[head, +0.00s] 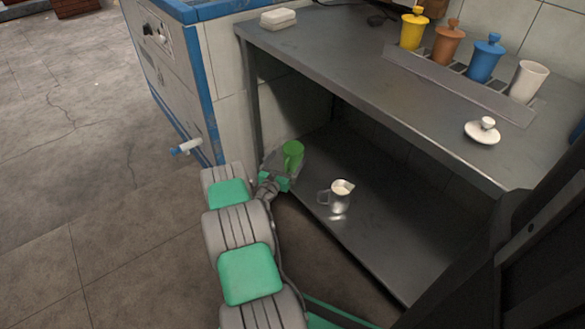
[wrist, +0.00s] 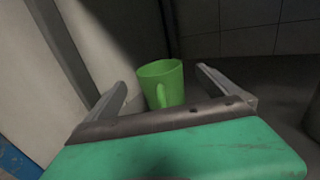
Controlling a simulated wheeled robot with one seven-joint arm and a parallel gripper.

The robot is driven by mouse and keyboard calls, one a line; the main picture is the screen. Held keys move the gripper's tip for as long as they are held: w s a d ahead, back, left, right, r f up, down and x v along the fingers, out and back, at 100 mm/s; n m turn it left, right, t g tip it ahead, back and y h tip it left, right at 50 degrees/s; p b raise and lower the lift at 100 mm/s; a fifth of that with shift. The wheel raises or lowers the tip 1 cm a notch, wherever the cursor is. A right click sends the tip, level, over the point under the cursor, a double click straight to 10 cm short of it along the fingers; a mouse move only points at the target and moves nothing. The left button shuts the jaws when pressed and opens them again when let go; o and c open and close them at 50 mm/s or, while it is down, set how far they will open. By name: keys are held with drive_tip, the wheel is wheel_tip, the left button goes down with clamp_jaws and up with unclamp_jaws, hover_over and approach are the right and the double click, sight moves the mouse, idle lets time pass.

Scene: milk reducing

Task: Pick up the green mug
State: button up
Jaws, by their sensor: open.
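The green mug (head: 293,152) stands upright on the metal lower shelf (head: 385,225), near its left end, in the head view. In the wrist view the green mug (wrist: 163,84) sits ahead of my gripper (wrist: 162,78), between its two spread fingers, with its handle facing the camera. My gripper (head: 277,170) is open and reaches in at the shelf's left front edge. The fingers are not closed on the mug; whether either one touches it I cannot tell. Part of the mug's base is hidden behind my gripper.
A metal milk pitcher (head: 337,196) stands to the right of the mug on the lower shelf. The table top (head: 330,60) overhangs the shelf. A table leg (head: 255,105) and a blue-edged cabinet (head: 205,90) are close on the left. Several lidded cups stand above.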

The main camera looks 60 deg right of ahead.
sight(297, 142)
drive_tip(key=d+b, duration=0.1)
drive_tip(key=d, duration=0.2)
drive_tip(key=d+b, duration=0.1)
drive_tip(key=d, duration=0.2)
drive_tip(key=shift+w+d+r, duration=0.1)
drive_tip(key=shift+w+d, duration=0.05)
drive_tip(key=shift+w, duration=0.05)
drive_tip(key=c, duration=1.9)
